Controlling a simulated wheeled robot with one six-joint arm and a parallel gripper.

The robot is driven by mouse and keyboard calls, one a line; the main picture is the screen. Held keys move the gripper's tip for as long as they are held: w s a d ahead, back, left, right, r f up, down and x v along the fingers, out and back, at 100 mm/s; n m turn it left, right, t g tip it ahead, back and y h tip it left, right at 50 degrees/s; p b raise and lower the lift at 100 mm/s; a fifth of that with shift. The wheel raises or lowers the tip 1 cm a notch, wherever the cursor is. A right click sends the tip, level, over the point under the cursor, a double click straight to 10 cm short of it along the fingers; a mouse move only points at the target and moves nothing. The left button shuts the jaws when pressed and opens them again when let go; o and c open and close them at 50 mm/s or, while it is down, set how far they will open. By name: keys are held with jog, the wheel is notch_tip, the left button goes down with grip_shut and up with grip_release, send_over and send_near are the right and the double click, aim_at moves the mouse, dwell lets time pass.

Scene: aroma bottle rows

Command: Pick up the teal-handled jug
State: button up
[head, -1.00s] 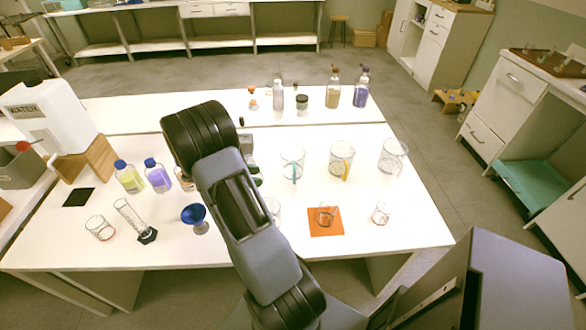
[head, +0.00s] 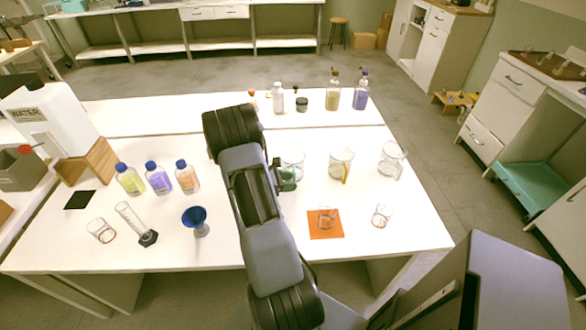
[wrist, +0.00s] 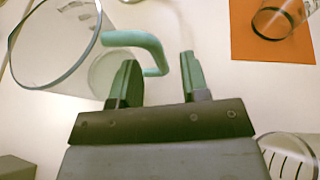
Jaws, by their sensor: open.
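The teal-handled jug is a clear glass jug (head: 294,158) in the middle row of the table in the head view, partly hidden by my gripper (head: 285,178). In the wrist view the jug (wrist: 50,45) fills the upper left, and its teal handle (wrist: 150,45) curves out to the right. My gripper (wrist: 159,62) is open. Its two green fingers stand apart, with the lower end of the handle appearing between their tips. The fingers are not closed on it; whether either finger touches it I cannot tell.
A yellow-handled jug (head: 341,165) and another clear jug (head: 391,160) stand to the right. Capped bottles (head: 158,178) and a blue funnel (head: 195,216) stand left of my arm.

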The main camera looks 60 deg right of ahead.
jog(key=shift+x, duration=1.2)
grip_shut()
